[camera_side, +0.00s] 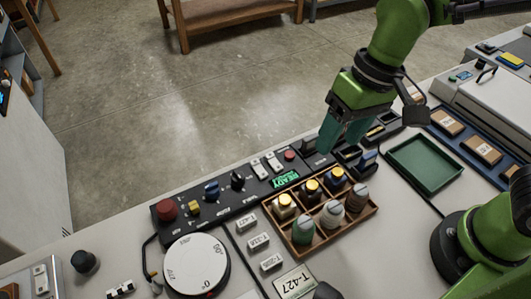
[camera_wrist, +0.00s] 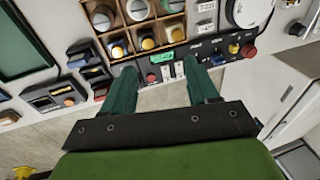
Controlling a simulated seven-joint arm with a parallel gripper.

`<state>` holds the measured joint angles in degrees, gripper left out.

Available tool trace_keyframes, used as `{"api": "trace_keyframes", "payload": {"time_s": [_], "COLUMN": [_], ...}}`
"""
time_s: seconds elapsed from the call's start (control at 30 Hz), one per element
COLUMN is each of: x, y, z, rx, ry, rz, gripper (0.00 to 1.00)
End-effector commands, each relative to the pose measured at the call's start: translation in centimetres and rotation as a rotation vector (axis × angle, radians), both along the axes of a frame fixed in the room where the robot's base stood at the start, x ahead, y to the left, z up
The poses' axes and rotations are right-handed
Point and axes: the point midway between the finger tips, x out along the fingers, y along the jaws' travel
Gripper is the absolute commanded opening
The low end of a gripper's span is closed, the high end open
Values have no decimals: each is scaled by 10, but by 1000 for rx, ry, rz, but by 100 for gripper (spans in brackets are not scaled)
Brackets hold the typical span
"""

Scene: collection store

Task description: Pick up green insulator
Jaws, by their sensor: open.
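The green insulator (camera_side: 303,230) stands upright in the front-left compartment of a wooden divided box (camera_side: 318,246) in the side view. It has a pale, rounded top. My gripper (camera_side: 336,145) is behind and above the box, to the right of the insulator and apart from it, with nothing held. In the wrist view my gripper (camera_wrist: 160,67) shows two teal fingers spread apart, over the black control panel.
White (camera_side: 331,214) and grey-brown (camera_side: 357,198) insulators share the box's front row; yellow-topped pieces (camera_side: 311,188) stand behind. The control panel (camera_side: 225,204) runs along the box's back. A white dial (camera_side: 196,265) lies left. An empty green tray (camera_side: 425,163) lies right.

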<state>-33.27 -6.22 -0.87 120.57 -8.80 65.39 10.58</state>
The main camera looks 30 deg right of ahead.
Motion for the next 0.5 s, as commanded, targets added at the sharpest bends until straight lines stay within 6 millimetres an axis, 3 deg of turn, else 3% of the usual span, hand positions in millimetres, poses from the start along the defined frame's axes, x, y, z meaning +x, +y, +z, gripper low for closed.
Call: {"api": "trace_keyframes", "payload": {"time_s": [0.03, 0.2, 0.37, 0.5], "x": [-2, -9, -5, -10], "y": [22, 68, 75, 73], "z": [-9, -23, -13, -29], "rx": [-36, -145, -181, -192], "ry": [52, 165, 205, 222], "rz": [22, -17, -152, -178], "gripper": [59, 59, 59, 59]}}
